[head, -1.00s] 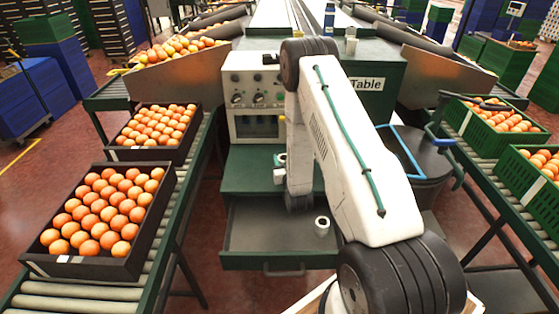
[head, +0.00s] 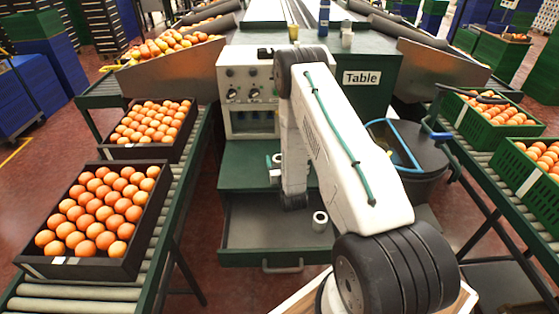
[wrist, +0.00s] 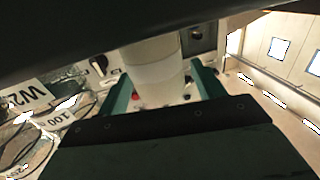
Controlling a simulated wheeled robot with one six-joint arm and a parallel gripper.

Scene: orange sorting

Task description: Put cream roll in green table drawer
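In the wrist view, a cream roll (wrist: 156,72) stands out between the green fingers of my gripper (wrist: 160,88). A pale hollow roll (head: 320,221) stands in the drawer at the right. My arm passes in front of the drawer's right part.
A grey control panel (head: 248,75) stands above the table's green shelf. Small pale pieces (head: 275,160) show there beside my arm. A black crate of oranges (head: 62,266) is at the left and green crates (head: 530,188) are at the right. A dark bin (head: 425,158) stands right of the table.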

